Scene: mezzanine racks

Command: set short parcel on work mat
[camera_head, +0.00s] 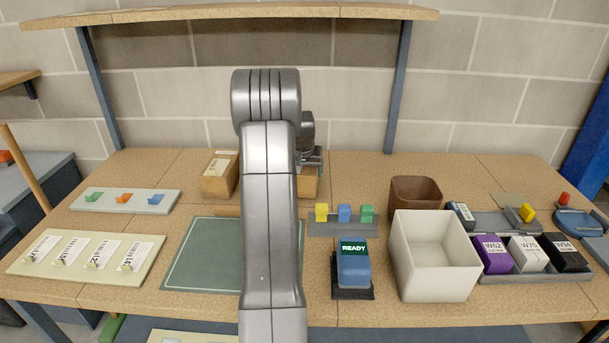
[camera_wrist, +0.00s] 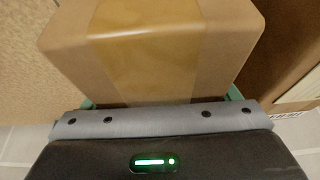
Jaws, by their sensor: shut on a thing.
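A brown parcel (camera_head: 308,186) stands at the back middle of the table, partly hidden behind my arm; it looks like the lower of two parcels. My gripper (camera_head: 314,157) is at this parcel. In the wrist view the taped parcel (camera_wrist: 150,45) fills the space between the green fingertips of my gripper (camera_wrist: 162,98), which is shut on it. I cannot tell whether it touches the table. The green work mat (camera_head: 203,256) lies in front and to the left, its right part hidden by my arm; its visible part is bare.
A taller brown parcel (camera_head: 219,176) stands to the left; it also shows in the wrist view (camera_wrist: 285,45). A thin brown strip (camera_head: 228,211) lies behind the mat. A block rack (camera_head: 343,229), a READY device (camera_head: 353,266) and a white bin (camera_head: 434,271) stand right. A shelf (camera_head: 200,13) hangs above.

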